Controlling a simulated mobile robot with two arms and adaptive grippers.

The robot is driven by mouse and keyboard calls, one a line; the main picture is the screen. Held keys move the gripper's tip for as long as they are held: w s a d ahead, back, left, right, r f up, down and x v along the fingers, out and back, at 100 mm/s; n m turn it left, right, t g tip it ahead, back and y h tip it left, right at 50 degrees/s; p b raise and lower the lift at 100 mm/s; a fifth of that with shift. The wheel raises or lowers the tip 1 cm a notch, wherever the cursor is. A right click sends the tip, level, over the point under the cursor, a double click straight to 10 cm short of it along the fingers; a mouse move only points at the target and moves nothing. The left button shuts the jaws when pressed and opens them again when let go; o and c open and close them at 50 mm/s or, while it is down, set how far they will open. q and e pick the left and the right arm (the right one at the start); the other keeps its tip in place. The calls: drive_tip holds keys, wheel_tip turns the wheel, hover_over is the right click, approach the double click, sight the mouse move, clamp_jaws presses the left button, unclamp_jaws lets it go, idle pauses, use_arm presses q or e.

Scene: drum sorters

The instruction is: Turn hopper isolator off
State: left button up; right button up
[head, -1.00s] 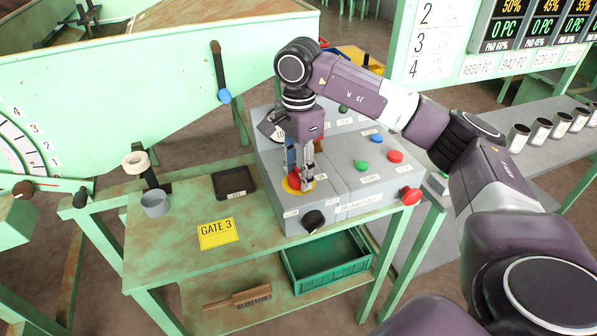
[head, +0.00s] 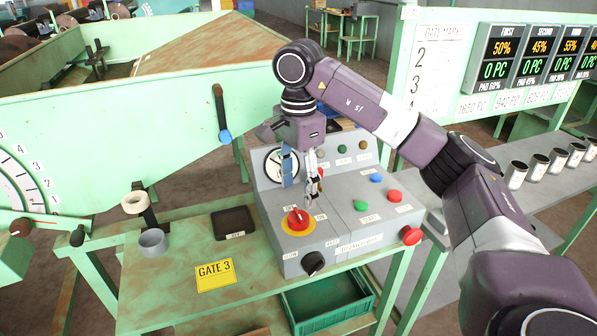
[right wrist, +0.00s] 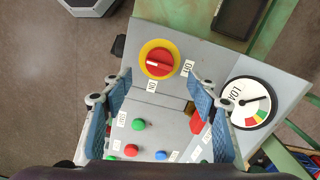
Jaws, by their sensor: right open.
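The rotary switch (head: 298,219), a red handle on a yellow disc, sits on the left part of the grey control box (head: 340,215). ON and OFF labels are beside it. In the right wrist view the switch (right wrist: 159,61) is in full sight, with a white mark at the left end of its handle. My right gripper (head: 314,192) is above and behind the switch, apart from it. Its blue-padded fingers (right wrist: 163,92) are spread with nothing between them. My left gripper is out of view.
The box also carries a black knob (head: 313,263), a red mushroom button (head: 411,236), several coloured buttons and a round gauge (head: 282,164).

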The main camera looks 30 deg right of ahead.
sight(299, 213)
drive_tip(key=shift+r, duration=2.3)
drive_tip(key=shift+s, duration=0.1)
